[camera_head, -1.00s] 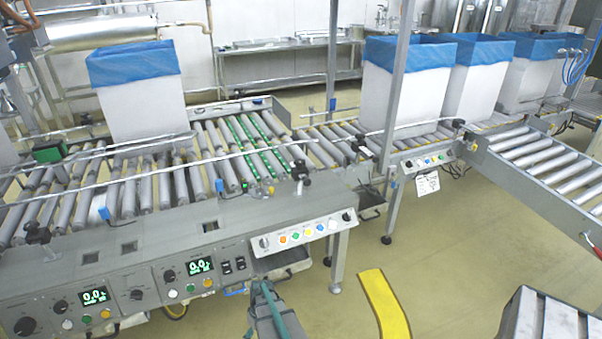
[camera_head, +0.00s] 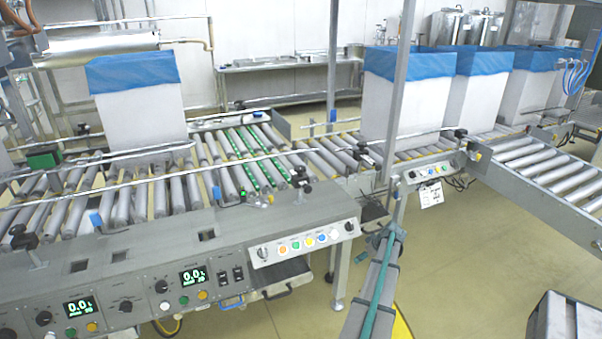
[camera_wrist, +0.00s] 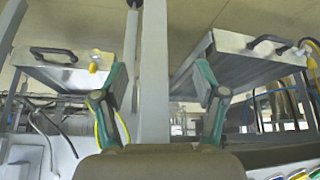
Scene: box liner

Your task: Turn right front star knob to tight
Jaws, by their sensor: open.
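A black star knob (camera_head: 302,172) stands on the front guide rail near the right end of the near conveyor, above the sloping control panel. Another black knob (camera_head: 25,238) is on the same front rail at the far left. Which way they are turned is too small to tell. My gripper (camera_head: 388,236) is to the right of and below the right knob, past the panel's right end. In the wrist view my gripper (camera_wrist: 160,85) is open, its teal-padded fingers spread. A grey upright post (camera_wrist: 154,60) shows between them; contact cannot be told. No star knob is clear there.
The control panel (camera_head: 120,285) with dials and buttons fills the lower left. A tall metal post (camera_head: 399,90) rises just above my gripper. White boxes with blue liners (camera_head: 138,105) stand on the rollers. In the wrist view, metal trays with black handles (camera_wrist: 53,53) flank the post.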

